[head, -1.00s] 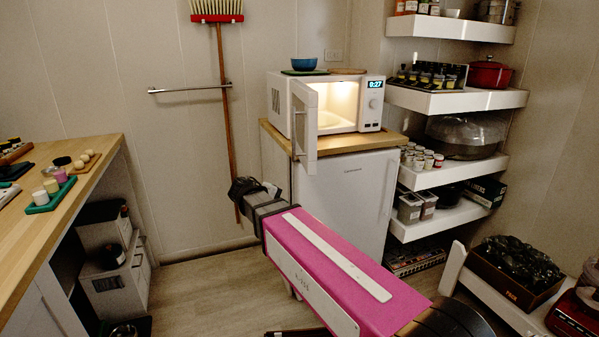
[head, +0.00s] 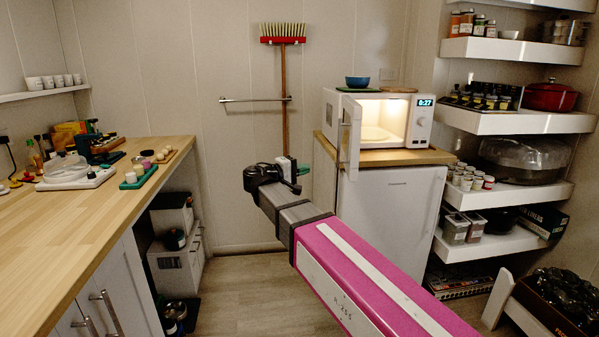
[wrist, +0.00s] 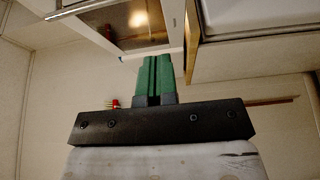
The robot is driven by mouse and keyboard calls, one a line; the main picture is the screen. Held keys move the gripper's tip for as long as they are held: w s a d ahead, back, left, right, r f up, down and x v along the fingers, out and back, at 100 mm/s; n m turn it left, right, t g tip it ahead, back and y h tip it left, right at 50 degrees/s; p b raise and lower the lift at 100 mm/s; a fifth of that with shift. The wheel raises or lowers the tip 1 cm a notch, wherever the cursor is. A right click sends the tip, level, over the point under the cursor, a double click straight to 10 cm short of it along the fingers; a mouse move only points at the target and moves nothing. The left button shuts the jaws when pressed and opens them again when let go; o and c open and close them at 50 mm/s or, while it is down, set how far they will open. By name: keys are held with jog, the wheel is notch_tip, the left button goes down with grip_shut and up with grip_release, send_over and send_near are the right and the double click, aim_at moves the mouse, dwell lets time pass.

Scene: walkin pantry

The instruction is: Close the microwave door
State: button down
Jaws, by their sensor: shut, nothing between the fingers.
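The white microwave (head: 421,122) stands lit inside on the wood-topped white cabinet. Its door (head: 349,138) is open and swung out toward me at the left side of the opening. In the wrist view, a dark glass panel that looks like the door (wrist: 135,22) lies close beyond my fingertips. My gripper (head: 303,171) is left of the door and a little below its middle, apart from it in the head view. The green fingers are together and empty in the wrist view (wrist: 155,75). Whether they touch the door cannot be told.
A blue bowl (head: 357,82) sits on top of the microwave. A broom (head: 284,100) and a rail (head: 240,100) are on the wall behind my gripper. A wooden counter (head: 90,215) runs along the left, shelves (head: 515,122) on the right. Floor between is clear.

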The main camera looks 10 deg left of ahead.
jog(key=w+d, duration=0.3)
jog(key=d, duration=0.5)
jog(key=shift+w+d, duration=0.1)
jog(key=shift+d, duration=0.15)
